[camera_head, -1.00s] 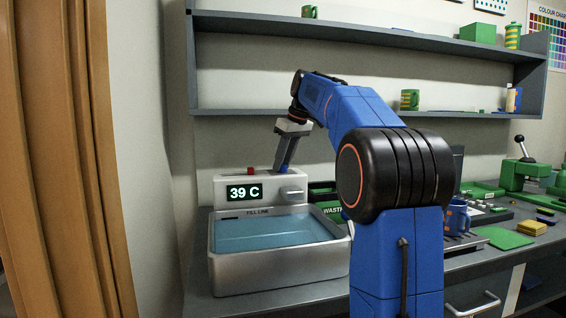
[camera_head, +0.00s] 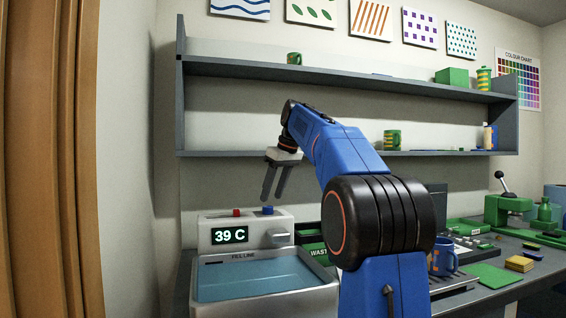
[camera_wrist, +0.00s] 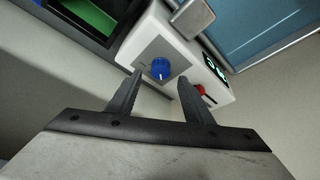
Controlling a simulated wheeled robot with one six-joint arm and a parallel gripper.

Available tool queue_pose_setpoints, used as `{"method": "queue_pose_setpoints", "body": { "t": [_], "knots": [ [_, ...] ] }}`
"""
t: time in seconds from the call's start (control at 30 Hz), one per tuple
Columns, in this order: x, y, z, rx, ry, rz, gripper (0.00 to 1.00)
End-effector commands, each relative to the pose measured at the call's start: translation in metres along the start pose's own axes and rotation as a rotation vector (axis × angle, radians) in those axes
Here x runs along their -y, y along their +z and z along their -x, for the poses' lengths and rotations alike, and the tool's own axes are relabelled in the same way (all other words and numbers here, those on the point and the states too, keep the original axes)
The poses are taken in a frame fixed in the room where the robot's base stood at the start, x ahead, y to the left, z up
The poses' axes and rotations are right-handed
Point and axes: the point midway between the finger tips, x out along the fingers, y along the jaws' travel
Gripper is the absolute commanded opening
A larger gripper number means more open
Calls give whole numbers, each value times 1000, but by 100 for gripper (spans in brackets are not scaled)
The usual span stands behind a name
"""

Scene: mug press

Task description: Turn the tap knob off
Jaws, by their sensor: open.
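A white tap unit (camera_head: 210,222) stands behind the basin, with a lit display reading 39 C. The blue knob (camera_head: 268,210) is on its top at the right, and a small red control (camera_head: 237,212) is on its top at the left. My gripper (camera_head: 272,197) is open and empty, pointing down just above the blue knob, apart from it. In the wrist view the blue knob (camera_wrist: 160,68) shows between and beyond the fingertips (camera_wrist: 160,80), with a pale line on it. The red control (camera_wrist: 201,90) lies beyond the right finger.
The water basin (camera_head: 265,292) is in front of the unit, below the grey spout (camera_head: 278,237). A green bin marked WASTE (camera_head: 318,250) is close on the right. A shelf (camera_head: 345,153) runs along the wall behind my arm.

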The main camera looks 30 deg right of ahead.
Motion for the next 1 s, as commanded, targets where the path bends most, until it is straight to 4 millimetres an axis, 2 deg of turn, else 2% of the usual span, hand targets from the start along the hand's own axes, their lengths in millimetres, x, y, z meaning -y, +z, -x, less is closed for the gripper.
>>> {"method": "queue_pose_setpoints", "body": {
  "t": [0.3, 0.53, 0.8, 1.0],
  "knots": [
    [-1, -1, 65, -3, 3, 0, 46],
    [-1, 0, 104, -1, 2, 1, 46],
    [0, 0, 128, -2, 1, 0, 46],
    [0, 0, 132, 0, 0, 0, 46]
  ]
}}
